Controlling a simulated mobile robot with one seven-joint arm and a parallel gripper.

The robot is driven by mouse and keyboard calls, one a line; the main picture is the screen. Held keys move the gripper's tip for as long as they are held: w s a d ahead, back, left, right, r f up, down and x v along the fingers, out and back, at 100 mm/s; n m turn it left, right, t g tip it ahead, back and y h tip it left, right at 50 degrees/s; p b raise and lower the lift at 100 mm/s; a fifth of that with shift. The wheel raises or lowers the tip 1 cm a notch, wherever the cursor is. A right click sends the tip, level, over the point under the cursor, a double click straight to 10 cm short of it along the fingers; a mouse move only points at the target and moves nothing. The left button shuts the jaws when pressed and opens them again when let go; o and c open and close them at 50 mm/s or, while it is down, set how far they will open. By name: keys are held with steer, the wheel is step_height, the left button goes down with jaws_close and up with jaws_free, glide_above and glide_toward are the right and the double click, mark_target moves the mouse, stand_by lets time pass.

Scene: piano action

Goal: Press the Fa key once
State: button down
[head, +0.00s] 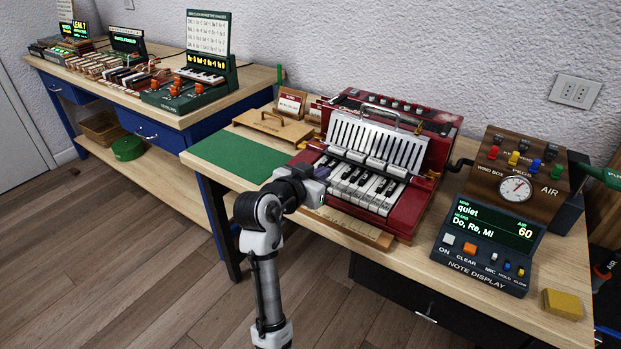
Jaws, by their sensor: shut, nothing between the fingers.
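The small keyboard (368,188) of white and black keys is at the front of a red accordion-like instrument (395,135) on the near bench. I cannot make out key labels, so I cannot tell which key is Fa. My gripper (318,180) is shut and empty at the keyboard's left end, over or just in front of the leftmost keys. My wrist hides part of that end, and I cannot tell whether the fingertips touch a key. The note display (487,245) to the right reads "quiet", heard "Do, Re, Mi", and air 60.
A wooden wind box (516,178) with coloured pegs and a round gauge stands right of the instrument. A yellow block (562,304) lies at the bench's right corner. A green mat (238,157) leaves clear room at left. Another bench (150,110) with devices stands behind left.

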steer(key=x, duration=0.3)
steer(key=shift+w+d, duration=0.2)
steer(key=shift+w, duration=0.1)
step_height(320, 180, down, 3)
steer(key=shift+s+a+r+p, duration=0.1)
steer(key=shift+s+a+p, duration=0.05)
steer(key=shift+p, duration=0.2)
steer(key=shift+f, duration=0.65)
